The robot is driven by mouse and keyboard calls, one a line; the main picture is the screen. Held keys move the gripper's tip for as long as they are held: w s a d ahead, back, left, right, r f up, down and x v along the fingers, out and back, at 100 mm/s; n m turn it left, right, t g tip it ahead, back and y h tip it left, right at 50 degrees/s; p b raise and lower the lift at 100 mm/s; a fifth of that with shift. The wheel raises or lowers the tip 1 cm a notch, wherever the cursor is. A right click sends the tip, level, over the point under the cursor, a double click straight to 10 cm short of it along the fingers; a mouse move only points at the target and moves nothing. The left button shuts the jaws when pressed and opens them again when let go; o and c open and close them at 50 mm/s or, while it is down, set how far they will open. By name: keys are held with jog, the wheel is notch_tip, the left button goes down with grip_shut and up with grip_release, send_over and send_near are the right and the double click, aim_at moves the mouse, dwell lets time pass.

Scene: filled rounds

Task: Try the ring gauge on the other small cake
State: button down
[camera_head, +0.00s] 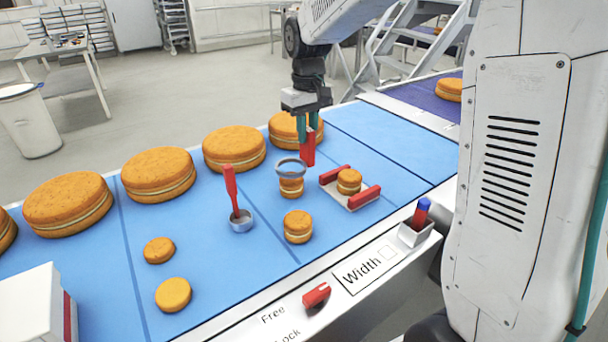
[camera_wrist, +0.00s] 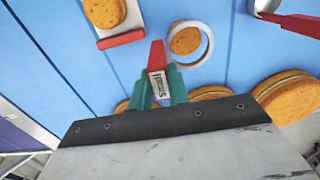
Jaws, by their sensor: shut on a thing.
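My gripper (camera_head: 308,128) is shut on the red handle of the ring gauge, whose grey ring (camera_head: 291,160) stands out to the left. The handle (camera_wrist: 157,57) and ring (camera_wrist: 208,44) also show in the wrist view. A small layered cake (camera_head: 291,188) is under the ring, and its top (camera_wrist: 186,40) shows through the opening, off to one side. The ring looks at or just above the cake's top; I cannot tell if they touch. Another small cake (camera_head: 298,228) stands nearer the front. A third (camera_head: 349,179) sits between red bars on a white plate (camera_head: 361,204).
A red-handled tool with a metal cup (camera_head: 241,224) stands left of the cakes. Two flat rounds (camera_head: 159,250) (camera_head: 173,295) lie further left. Large filled rounds (camera_head: 158,172) line the back of the blue belt. A red knob (camera_head: 316,295) and "Width" label (camera_head: 368,267) are on the front rail.

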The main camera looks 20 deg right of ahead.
jog(key=shift+r, duration=1.35)
jog(key=shift+s, duration=0.1)
